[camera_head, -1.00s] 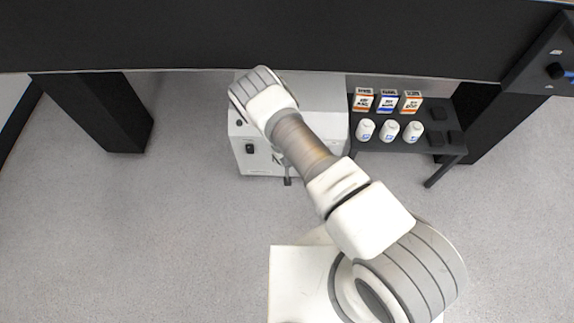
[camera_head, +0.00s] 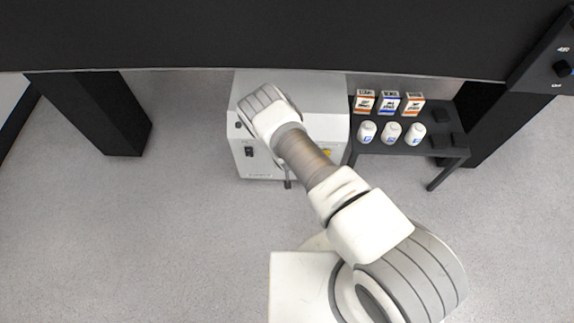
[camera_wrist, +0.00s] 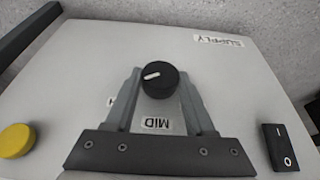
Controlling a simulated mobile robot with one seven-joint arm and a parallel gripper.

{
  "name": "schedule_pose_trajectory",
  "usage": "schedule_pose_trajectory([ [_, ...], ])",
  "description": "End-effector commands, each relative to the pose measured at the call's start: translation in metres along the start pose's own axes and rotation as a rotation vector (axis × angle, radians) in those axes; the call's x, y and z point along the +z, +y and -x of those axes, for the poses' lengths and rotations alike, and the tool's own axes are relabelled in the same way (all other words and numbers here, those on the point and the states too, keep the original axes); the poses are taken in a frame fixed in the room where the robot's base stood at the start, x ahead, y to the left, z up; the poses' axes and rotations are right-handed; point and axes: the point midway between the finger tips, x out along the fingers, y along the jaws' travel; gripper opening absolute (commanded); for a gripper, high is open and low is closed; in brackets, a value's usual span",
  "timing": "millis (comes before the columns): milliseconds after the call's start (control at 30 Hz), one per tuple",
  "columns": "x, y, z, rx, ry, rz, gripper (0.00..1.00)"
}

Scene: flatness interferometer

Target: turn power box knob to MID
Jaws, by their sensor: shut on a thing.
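The power box (camera_head: 262,165) is a pale grey case under the dark overhang, partly hidden by my arm in the head view. In the wrist view its panel (camera_wrist: 80,60) is seen upside down, with a SUPPLY label. The round black knob (camera_wrist: 159,81) has a white pointer mark directed left and slightly down in that view. The MID label (camera_wrist: 157,124) is below the knob in the picture; another label at left is mostly covered. My gripper (camera_wrist: 160,88) has its grey fingers on either side of the knob and is shut on it.
A yellow button (camera_wrist: 16,140) and a black rocker switch (camera_wrist: 280,147) flank the knob. To the right, a dark side table (camera_head: 440,158) holds small boxes (camera_head: 388,102) and white bottles (camera_head: 391,133). Dark supports stand on both sides; open floor lies in front.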

Motion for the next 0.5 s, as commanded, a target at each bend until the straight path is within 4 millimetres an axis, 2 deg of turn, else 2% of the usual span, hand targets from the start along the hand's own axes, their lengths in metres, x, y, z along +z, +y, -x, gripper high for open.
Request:
schedule_pose_trajectory([
  [33,0.0,0.0002,0.0001,0.0,0.0,0.0,0.21],
  [133,0.0,0.0001,0.0001,0.0,0.0,0.0,0.03],
  [167,0.0,0.0001,0.0001,0.0,0.0,0.0,0.0],
  [500,0.0001,-0.0023,0.0003,0.041,0.001,0.023,0.0],
])
